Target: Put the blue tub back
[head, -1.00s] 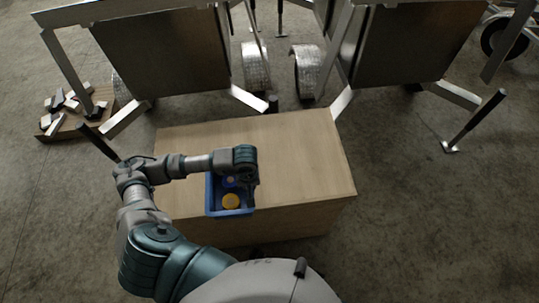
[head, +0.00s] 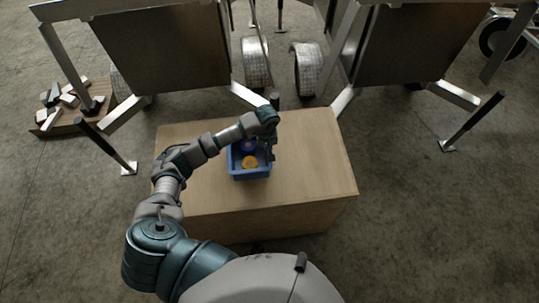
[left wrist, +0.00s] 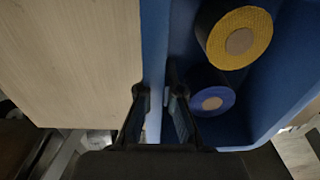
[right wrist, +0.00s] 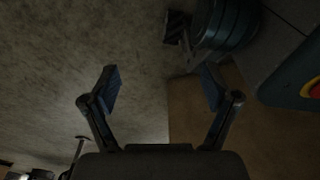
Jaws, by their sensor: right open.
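The blue tub (head: 250,176) is over the middle of the wooden box top (head: 311,160), holding a yellow-faced roll (head: 250,162) and a blue-faced roll (head: 248,146). I cannot tell whether its base touches the wood. My left gripper (head: 270,155) is at the tub's right side. In the left wrist view its fingers (left wrist: 158,95) straddle the tub's wall (left wrist: 154,35) and are shut on it, one finger inside and one outside. My right gripper (right wrist: 155,85) is open and empty over the floor in the right wrist view; it is outside the head view.
A board with metal offcuts (head: 68,110) lies on the floor at left. The box top is bare right of the tub.

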